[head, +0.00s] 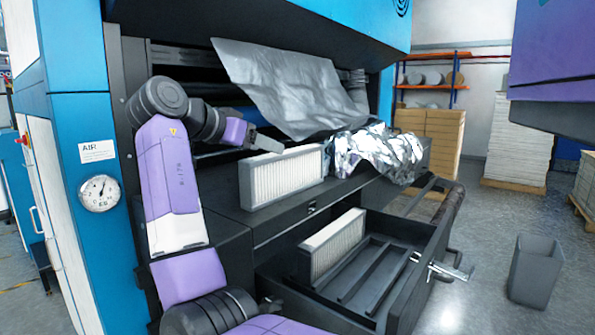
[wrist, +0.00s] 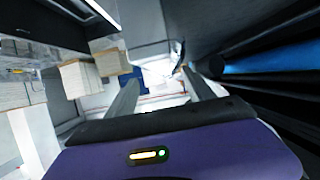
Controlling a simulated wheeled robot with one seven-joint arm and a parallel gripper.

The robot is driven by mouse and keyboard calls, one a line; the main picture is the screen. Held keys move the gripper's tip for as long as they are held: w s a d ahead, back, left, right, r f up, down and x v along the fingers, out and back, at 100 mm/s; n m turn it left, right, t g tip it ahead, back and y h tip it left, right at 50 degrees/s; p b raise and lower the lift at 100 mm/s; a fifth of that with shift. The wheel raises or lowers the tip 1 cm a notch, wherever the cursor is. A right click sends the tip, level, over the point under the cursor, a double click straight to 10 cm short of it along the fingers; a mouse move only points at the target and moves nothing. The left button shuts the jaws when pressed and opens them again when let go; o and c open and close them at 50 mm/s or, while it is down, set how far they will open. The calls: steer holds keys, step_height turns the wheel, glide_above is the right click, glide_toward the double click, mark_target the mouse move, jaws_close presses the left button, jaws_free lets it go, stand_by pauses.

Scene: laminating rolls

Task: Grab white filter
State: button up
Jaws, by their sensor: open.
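One white pleated filter (head: 281,177) stands upright on the dark ledge of the machine in the head view. A second white filter (head: 335,243) stands upright inside the open drawer (head: 405,285) below. My gripper (head: 264,141) is just above and behind the upper filter's left part in the head view. In the wrist view my gripper (wrist: 163,88) has its two fingers spread apart, with nothing held between them. I cannot make out either filter in the wrist view. Whether a finger touches the upper filter cannot be told.
A grey sheet (head: 290,88) hangs above my gripper, and crumpled silver foil (head: 375,152) lies right of the upper filter. A grey bin (head: 535,270) stands on the floor at right. Stacked boards (head: 518,135) stand behind. The floor between drawer and bin is clear.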

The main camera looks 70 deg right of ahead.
steer(key=shift+s+d+f, duration=0.15)
steer(key=shift+s+d, duration=0.05)
steer(key=shift+d, duration=0.5)
steer(key=p, duration=0.3)
glide_above(287, 173)
steer(key=w+d, duration=0.1)
steer(key=w, duration=0.1)
step_height(287, 173, down, 2)
steer(key=shift+s+f, duration=0.15)
steer(key=shift+f, duration=0.1)
steer(key=shift+d+f, duration=0.15)
steer(key=shift+d, duration=0.05)
steer(key=shift+b, duration=0.3)
jaws_close()
